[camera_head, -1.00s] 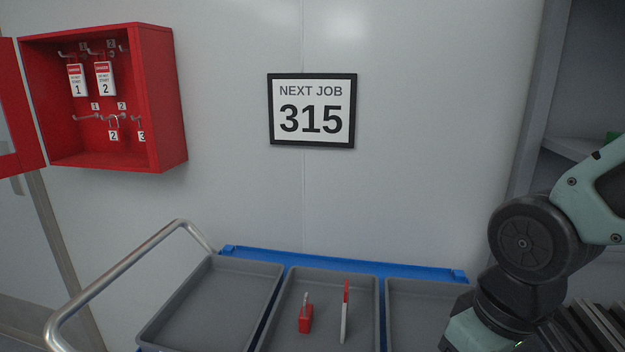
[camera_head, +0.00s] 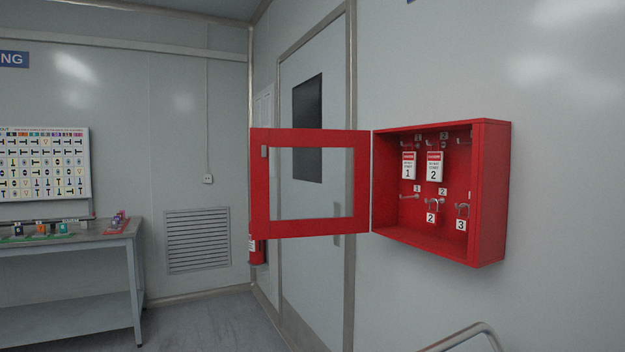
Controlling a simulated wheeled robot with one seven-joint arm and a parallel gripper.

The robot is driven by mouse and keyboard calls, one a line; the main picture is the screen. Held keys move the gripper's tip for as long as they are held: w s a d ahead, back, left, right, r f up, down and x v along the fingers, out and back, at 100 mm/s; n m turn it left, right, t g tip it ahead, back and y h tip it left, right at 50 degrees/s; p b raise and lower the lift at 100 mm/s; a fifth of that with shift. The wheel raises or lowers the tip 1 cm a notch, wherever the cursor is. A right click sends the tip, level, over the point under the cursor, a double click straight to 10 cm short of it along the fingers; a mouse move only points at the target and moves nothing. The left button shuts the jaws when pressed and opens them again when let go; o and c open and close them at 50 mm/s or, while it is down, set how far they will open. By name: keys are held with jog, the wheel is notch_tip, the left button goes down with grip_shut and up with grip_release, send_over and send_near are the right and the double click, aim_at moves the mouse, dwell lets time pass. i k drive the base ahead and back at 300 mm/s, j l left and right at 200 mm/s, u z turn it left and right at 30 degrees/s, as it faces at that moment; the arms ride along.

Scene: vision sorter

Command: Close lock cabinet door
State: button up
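The red lock cabinet (camera_head: 490,195) is mounted on the wall at the right. Its door (camera_head: 262,190), a red frame with a window opening, stands wide open, swung out to the left from the cabinet's left edge. My gripper is not in view.
A grey room door (camera_head: 310,225) is behind the cabinet door. A workbench (camera_head: 75,242) with small parts stands at the left under a chart (camera_head: 45,165). A cart handle (camera_head: 465,335) shows at the bottom right. The floor (camera_head: 215,325) between is clear.

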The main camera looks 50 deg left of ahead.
aim_at(263, 228)
jog(key=j+z, duration=0.1)
jog(key=j, duration=1.3)
jog(key=k+j, duration=0.1)
jog(key=j, duration=1.25)
jog(key=i+j+z, duration=0.05)
